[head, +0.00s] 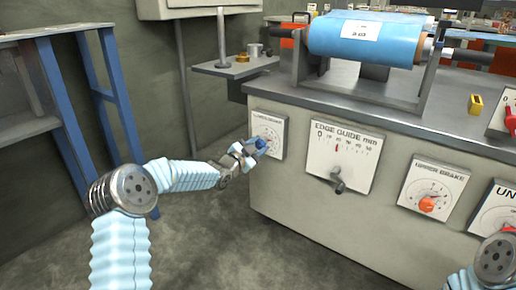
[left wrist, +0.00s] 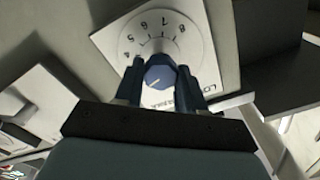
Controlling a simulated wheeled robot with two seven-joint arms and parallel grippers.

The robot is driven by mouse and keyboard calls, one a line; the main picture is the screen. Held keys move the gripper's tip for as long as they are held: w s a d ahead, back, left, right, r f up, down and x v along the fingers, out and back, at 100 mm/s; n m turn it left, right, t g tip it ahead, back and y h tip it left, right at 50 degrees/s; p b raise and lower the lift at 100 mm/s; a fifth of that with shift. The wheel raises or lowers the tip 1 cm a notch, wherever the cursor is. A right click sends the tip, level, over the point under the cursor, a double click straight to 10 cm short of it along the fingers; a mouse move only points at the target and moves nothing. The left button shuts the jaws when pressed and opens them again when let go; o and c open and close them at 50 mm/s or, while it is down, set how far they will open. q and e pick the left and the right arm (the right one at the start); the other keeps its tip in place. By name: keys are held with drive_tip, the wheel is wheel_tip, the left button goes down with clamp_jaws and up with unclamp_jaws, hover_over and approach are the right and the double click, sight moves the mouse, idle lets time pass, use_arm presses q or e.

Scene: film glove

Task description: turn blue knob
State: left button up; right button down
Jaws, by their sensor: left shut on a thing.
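The blue knob (head: 261,143) sits on a white numbered dial plate (head: 268,122) at the left end of the machine's front. In the left wrist view the knob (left wrist: 160,75) shows a pale pointer line, with dial numbers around its upper side. My left gripper (head: 250,149) is at the knob; in the left wrist view its two dark fingers (left wrist: 158,80) stand on either side of it, shut on it. The plate's lettering is partly hidden by the fingers. My right arm shows at the lower right edge of the head view, its gripper out of view.
Right of the blue knob are the edge guide plate (head: 341,155) with a crank, an orange knob (head: 427,204) and another dial plate (head: 493,209). A blue film roll (head: 366,38) lies on top. A small shelf (head: 236,68) juts out above. A blue-legged table (head: 63,96) stands left.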

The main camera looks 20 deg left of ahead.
use_arm(q)
drive_tip(key=o, duration=1.1)
drive_tip(key=shift+c, duration=0.2)
drive_tip(key=v, duration=1.3)
drive_tip(key=shift+s, duration=0.4)
drive_tip(key=shift+a, duration=0.1)
